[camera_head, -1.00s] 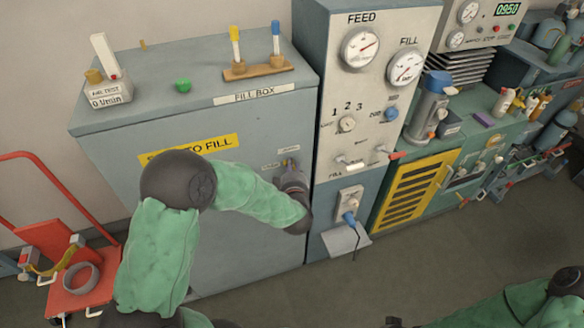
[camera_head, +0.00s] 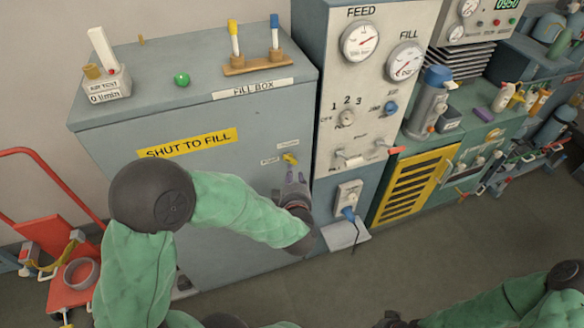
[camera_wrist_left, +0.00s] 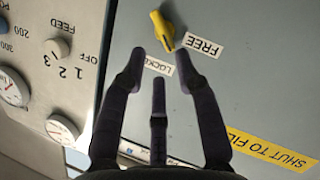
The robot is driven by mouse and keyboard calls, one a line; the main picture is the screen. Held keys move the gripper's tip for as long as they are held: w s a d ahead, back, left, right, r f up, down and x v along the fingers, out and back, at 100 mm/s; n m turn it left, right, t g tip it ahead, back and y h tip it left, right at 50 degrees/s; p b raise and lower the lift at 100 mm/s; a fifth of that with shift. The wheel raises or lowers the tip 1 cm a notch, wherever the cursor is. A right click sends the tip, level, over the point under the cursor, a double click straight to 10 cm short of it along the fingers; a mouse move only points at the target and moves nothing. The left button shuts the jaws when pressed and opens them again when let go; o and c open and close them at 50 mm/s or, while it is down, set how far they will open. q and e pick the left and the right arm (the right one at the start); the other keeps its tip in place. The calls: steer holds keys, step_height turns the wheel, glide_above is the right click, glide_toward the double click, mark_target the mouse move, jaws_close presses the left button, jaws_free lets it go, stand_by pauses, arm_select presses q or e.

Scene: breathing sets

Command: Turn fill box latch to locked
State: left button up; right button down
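The fill box (camera_head: 235,200) is a grey cabinet with a yellow latch (camera_head: 290,158) on its front, near the upper right edge. In the left wrist view the latch (camera_wrist_left: 160,28) lies between the FREE label (camera_wrist_left: 204,46) and the LOCKED label (camera_wrist_left: 158,66), its narrow tip pointing between them. My left gripper (camera_head: 297,177) is just below the latch in the head view, apart from it. Its three dark fingers (camera_wrist_left: 158,70) are spread and empty in the wrist view. My right forearm shows at the bottom right; its dark end (camera_head: 395,320) is cut off and its fingers cannot be made out.
A gauge panel (camera_head: 365,90) stands right of the box, with a socket and blue plug (camera_head: 348,212) low on it. A green ball (camera_head: 182,79), a test block (camera_head: 107,88) and a wooden rack (camera_head: 257,66) sit on top. A red trolley (camera_head: 85,290) stands left.

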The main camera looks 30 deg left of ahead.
arm_select(q)
steer(key=shift+v, duration=2.15)
steer(key=shift+f, duration=0.15)
steer(key=d+f+m+g+h, duration=0.2)
steer(key=d+f+m+h, duration=0.2)
steer(key=f, duration=0.5)
steer(key=d+f+m+g+h, duration=0.25)
steer(key=d+f+m, duration=0.2)
steer(key=f, duration=0.55)
steer(key=s+d+f+m+g+h, duration=0.2)
steer(key=s+d+f+g, duration=0.1)
steer(key=s+f, duration=0.4)
steer(key=s+d+f+m+g+h, duration=0.3)
steer(key=s+d+f+g, duration=0.1)
steer(key=s+f, duration=0.3)
steer(key=shift+s+d, duration=0.35)
steer(key=shift+d, duration=0.2)
steer(key=shift+g+h, duration=0.25)
